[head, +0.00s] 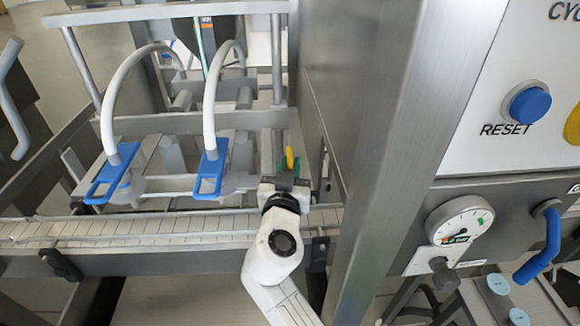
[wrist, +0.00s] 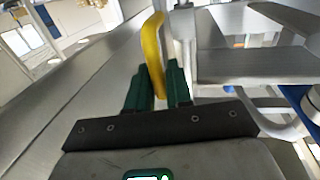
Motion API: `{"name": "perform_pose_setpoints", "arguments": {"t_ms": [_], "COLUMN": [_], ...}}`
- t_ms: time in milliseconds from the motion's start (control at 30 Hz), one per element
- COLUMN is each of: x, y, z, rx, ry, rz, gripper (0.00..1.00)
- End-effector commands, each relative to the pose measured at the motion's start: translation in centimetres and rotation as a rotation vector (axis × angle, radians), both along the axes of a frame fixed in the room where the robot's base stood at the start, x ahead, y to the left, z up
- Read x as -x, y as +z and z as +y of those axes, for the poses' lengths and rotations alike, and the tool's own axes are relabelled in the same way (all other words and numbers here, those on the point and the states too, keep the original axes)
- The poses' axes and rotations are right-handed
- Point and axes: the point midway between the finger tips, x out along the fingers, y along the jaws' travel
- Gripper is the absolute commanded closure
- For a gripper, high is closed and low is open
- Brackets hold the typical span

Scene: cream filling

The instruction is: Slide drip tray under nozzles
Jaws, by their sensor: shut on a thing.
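My gripper (head: 287,174) is at the right end of the filling bay, above the conveyor. Its green fingers (wrist: 160,82) are shut on a yellow handle (wrist: 153,45), which also shows as a small upright yellow piece in the head view (head: 290,158). Two nozzles with blue brackets, the left one (head: 112,175) and the right one (head: 211,174), hang from white hoses to the left of my gripper. I cannot clearly make out the drip tray, or whether the yellow handle is part of it.
A slatted conveyor (head: 150,228) runs along the front of the bay. A steel post (head: 385,150) stands close on the right. Beyond it is a panel with a blue RESET button (head: 527,104), a gauge (head: 459,220) and a blue handle (head: 541,246).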

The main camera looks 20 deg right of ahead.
Motion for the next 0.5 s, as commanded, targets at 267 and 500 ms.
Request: {"name": "perform_pose_setpoints", "arguments": {"t_ms": [267,500], "x": [0.0,2.6], "y": [0.1,-0.2], "z": [-0.1,0.8], "rx": [-0.003,0.0], "ry": [-0.003,0.0], "rz": [-0.001,-0.007], "gripper": [1.0,1.0]}}
